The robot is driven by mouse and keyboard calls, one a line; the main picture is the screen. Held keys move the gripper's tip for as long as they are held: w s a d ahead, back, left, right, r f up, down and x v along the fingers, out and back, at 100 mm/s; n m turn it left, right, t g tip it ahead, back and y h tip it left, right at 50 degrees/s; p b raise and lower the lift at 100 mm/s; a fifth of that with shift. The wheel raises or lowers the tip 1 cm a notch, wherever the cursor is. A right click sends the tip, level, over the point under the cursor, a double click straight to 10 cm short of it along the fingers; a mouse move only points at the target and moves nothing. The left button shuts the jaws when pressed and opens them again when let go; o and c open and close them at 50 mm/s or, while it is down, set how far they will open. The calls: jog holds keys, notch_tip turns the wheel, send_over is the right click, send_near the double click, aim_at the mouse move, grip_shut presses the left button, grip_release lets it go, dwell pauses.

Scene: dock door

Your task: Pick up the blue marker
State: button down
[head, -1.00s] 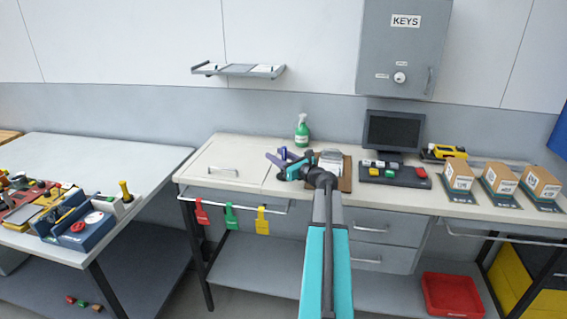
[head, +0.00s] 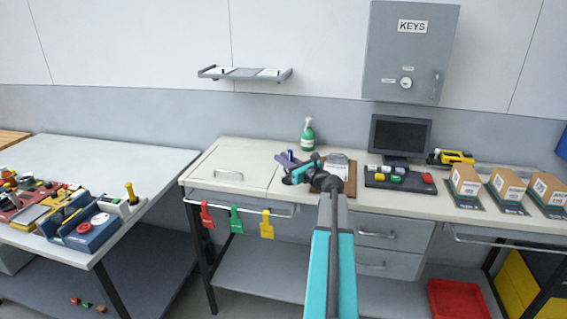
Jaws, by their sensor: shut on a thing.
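The blue marker (head: 290,154) shows as a small blue-violet piece at my gripper, over the middle of the pale workbench. My gripper (head: 293,166), with dark and teal parts, is shut on it. The jaws and arm hide much of the marker, and the contact is too small to see clearly. I cannot tell whether it touches the bench top.
A green spray bottle (head: 307,135) stands just behind. A clipboard (head: 345,178) lies right of my gripper. A monitor (head: 400,135) and a dark tray (head: 398,180) with coloured blocks are farther right. The bench top at left (head: 215,160) is clear.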

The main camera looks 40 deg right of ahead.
notch_tip(320, 180, up, 10)
jog(key=b, duration=0.1)
jog(key=shift+f, duration=0.2)
dwell(0.3)
dwell(0.8)
jog(key=shift+a, duration=0.1)
